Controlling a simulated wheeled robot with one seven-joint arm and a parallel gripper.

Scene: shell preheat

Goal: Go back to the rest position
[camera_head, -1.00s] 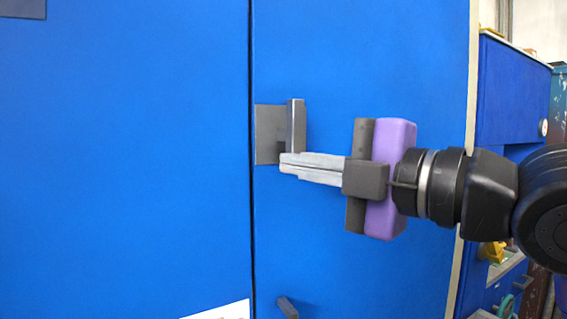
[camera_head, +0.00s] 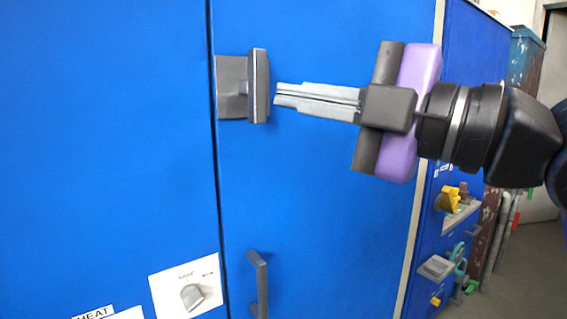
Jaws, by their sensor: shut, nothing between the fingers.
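My gripper (camera_head: 277,95) is in the upper middle of the head view, with its two long metal fingers together and nothing between them. The fingers point left. Their tips appear a little to the right of the grey latch (camera_head: 259,86) on the blue cabinet front, with a small gap of blue showing between. The purple and dark grey gripper body (camera_head: 420,112) and the black wrist reach in from the right edge.
A dark handle (camera_head: 258,285) is lower on the blue door (camera_head: 320,210). A paper label with a picture (camera_head: 187,290) is at lower left. A side panel with a yellow switch (camera_head: 449,199) stands at right. Open floor (camera_head: 535,265) shows at far right.

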